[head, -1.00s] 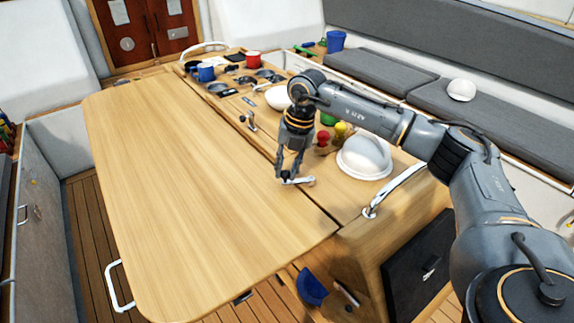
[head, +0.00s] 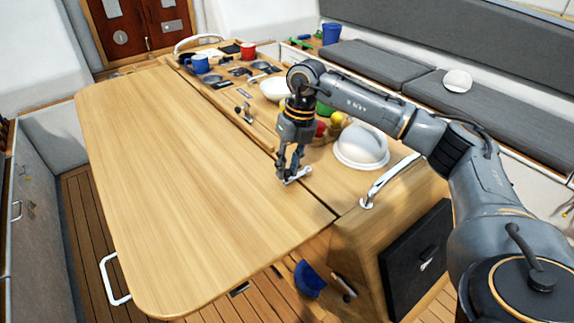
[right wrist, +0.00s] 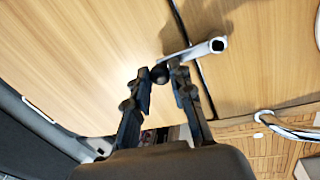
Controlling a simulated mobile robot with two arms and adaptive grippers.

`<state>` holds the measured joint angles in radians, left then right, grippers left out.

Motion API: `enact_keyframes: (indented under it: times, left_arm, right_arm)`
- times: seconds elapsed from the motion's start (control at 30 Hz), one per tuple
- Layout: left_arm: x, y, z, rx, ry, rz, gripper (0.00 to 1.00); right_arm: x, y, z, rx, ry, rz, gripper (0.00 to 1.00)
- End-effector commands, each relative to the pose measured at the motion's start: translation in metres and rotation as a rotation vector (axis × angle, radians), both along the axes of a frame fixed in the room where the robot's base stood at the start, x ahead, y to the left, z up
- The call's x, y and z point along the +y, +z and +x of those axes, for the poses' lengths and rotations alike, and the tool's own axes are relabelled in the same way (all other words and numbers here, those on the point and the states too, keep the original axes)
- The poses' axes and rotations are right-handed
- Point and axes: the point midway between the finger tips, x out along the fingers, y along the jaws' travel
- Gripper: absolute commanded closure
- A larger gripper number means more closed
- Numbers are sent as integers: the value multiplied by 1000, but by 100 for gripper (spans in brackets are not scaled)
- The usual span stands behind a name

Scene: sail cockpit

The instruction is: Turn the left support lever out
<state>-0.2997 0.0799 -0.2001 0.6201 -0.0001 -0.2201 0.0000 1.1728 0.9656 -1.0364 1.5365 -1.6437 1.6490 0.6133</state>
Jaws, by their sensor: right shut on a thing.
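A silver support lever (head: 297,175) with a dark knob lies on the wooden table (head: 190,190), near the long seam by its near right corner. It also shows in the right wrist view (right wrist: 196,52). My right gripper (head: 288,177) points down from above and is shut on the lever at its knob end. In the right wrist view, the two fingers (right wrist: 164,78) stand on either side of the dark knob. A second, similar lever (head: 245,113) sits farther along the seam, apart from the gripper. My left gripper is out of view.
A white domed object (head: 361,147), red and yellow items and a white bowl (head: 274,89) stand right of the seam, close to my arm. A silver rail (head: 388,182) rises at the right edge. Mugs stand farther back. The left table leaf is clear.

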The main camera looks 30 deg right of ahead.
Motion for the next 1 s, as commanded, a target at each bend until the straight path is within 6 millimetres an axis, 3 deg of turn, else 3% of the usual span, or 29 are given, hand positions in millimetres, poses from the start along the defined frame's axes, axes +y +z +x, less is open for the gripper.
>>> enact_keyframes:
  times: [0.27,0.3,0.4,0.77,1.0]
  left_arm:
    - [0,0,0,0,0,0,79]
    - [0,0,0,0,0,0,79]
    - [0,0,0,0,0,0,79]
    - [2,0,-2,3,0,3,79]
    - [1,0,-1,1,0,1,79]
  right_arm:
    - [0,1,0,1,1,-1,100]
    - [0,1,0,1,1,-1,76]
    - [0,1,0,1,1,-1,55]
    - [-1,3,0,-1,0,0,55]
    - [-8,40,0,-5,-1,0,55]
